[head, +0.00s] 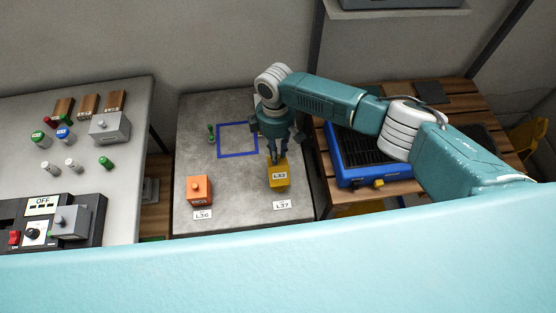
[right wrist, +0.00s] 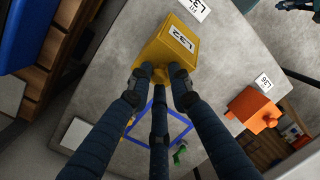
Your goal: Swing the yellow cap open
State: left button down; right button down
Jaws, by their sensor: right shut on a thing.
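The yellow cap (head: 278,179) is a box shape labelled L32. It sits on the grey worktop near the L37 label, and it also shows in the right wrist view (right wrist: 168,45). My right gripper (head: 275,161) points down and is shut on the small yellow knob at its side; the fingers close around the knob in the right wrist view (right wrist: 160,78). The fingers hide part of the knob. I see no clear gap under the cap. A dark teal part, likely my left gripper (right wrist: 294,5), is cut off at the top right of the right wrist view.
An orange box (head: 199,189) stands left of the cap by the L36 label. A blue square outline (head: 237,156) and a small green item (head: 211,132) lie behind. A blue tray device (head: 345,163) stands right; a grey bench (head: 115,182) with several parts stands left.

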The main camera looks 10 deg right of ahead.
jog(key=shift+w+d+f, duration=0.2)
jog(key=shift+w+f, duration=0.05)
jog(key=shift+w, duration=0.35)
jog(key=shift+s+f, duration=0.1)
jog(key=c, duration=1.7)
grip_release()
jog(key=shift+d, duration=0.1)
jog(key=shift+o, duration=0.2)
jog(key=shift+f, duration=0.15)
jog(key=shift+r, duration=0.4)
notch_tip(320, 180, up, 12)
jog(key=w, duration=0.1)
jog(key=shift+w+f, duration=0.15)
jog(key=shift+w, duration=0.05)
